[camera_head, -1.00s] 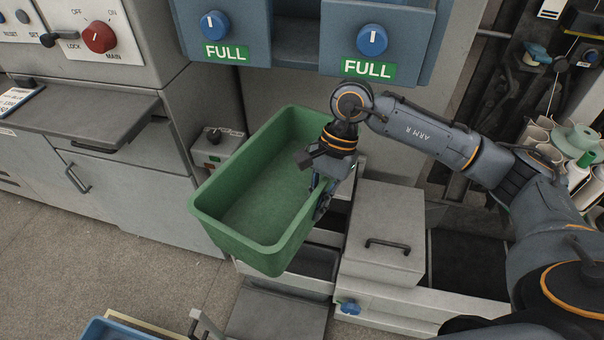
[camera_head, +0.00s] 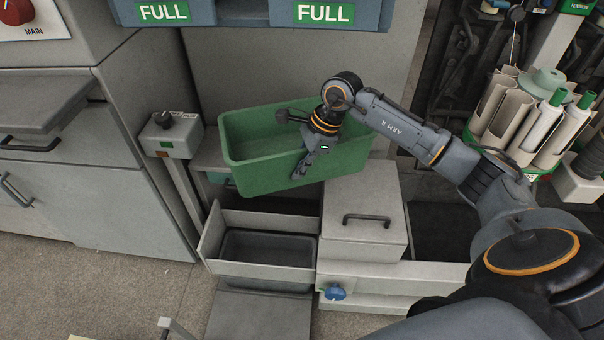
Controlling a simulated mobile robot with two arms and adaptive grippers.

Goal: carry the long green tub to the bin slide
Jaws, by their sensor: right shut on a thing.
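The long green tub (camera_head: 262,168) is in the middle of the head view, below the blue FULL units. It looks empty inside, as far as I can see. My right gripper (camera_head: 308,166) is shut on the tub's near long wall, toward its right part. The tub is held above the grey drawers and lids. Whether its underside touches anything is hidden. I cannot tell which part here is the bin slide. My left gripper is not in view.
An open drawer with a dark grey bin (camera_head: 268,262) lies below the tub. A lidded box with a handle (camera_head: 365,225) stands to its right. A switch post (camera_head: 172,136) stands close left. A carousel of tubes (camera_head: 535,120) is at right.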

